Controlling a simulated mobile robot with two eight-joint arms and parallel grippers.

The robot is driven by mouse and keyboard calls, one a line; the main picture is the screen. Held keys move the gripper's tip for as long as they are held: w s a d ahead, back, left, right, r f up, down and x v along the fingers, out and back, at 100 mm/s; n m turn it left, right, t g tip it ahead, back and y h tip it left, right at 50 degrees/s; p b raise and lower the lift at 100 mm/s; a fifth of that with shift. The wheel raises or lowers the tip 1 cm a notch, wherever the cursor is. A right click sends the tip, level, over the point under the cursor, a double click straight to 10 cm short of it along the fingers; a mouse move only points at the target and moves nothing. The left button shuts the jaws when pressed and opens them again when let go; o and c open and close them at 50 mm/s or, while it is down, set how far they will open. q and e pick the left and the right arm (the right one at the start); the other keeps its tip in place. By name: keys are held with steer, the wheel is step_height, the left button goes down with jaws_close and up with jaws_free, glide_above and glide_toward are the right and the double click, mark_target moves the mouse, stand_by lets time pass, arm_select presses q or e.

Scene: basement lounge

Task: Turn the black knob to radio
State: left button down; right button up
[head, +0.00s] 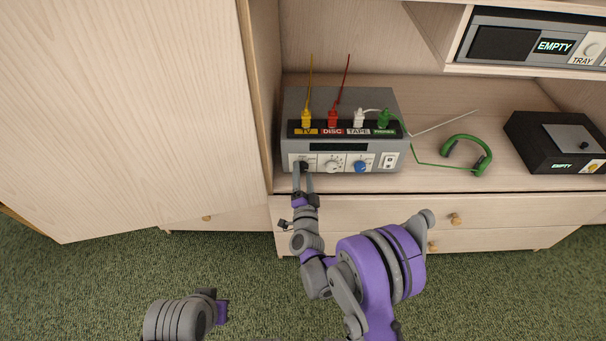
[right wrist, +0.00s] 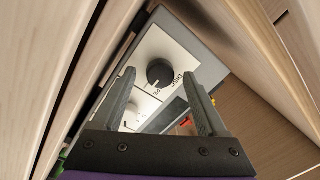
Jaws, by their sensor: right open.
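The black knob (head: 303,165) sits at the left end of the front panel of the grey receiver (head: 288,115) on the shelf. In the right wrist view the black knob (right wrist: 160,72) is round, with a small pale mark at its lower edge. Printed labels surround it; one reads DISC, the others are too small or hidden. My right gripper (head: 303,178) is open in front of the knob. In the right wrist view its fingers (right wrist: 157,75) stand apart, with the knob between and beyond the tips; I cannot tell whether they touch it. My left gripper is not clearly visible.
A white knob (head: 333,167) and a blue knob (head: 361,167) sit right of the black knob. Coloured plugs top the receiver. An open cabinet door (head: 120,90) stands close on the left. Green headphones (head: 467,142) and a black player (head: 530,145) lie to the right.

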arm_select(q)
steer(key=shift+s+r+p, duration=0.1)
steer(key=shift+r+p, duration=0.25)
steer(key=shift+r, duration=0.05)
arm_select(e)
steer(key=s, duration=1)
steer(key=shift+s+d+f, duration=0.25)
steer(key=shift+s, duration=0.05)
step_height(320, 180, up, 7)
steer(key=s+d+n+g+y, duration=0.25)
steer(key=n+g+y, duration=0.2)
steer(key=n, duration=0.25)
steer(key=s+d+n+g+h, duration=0.25)
steer(key=s+d+g, duration=0.35)
steer(key=s, duration=0.7)
steer(key=s+d+n+g+h, duration=0.2)
steer(key=s+d+g+h, duration=0.15)
steer(key=s+d, duration=0.75)
arm_select(q)
step_height(320, 180, up, 25)
steer(key=w+t+p, duration=0.1)
steer(key=p, duration=2.1)
steer(key=shift+w+r, duration=0.15)
steer(key=shift+r, duration=0.05)
arm_select(e)
step_height(320, 180, up, 24)
steer(key=a, duration=0.2)
steer(key=shift+a+t+y, duration=0.2)
steer(key=shift+t+y, duration=0.2)
steer(key=shift+y, duration=0.05)
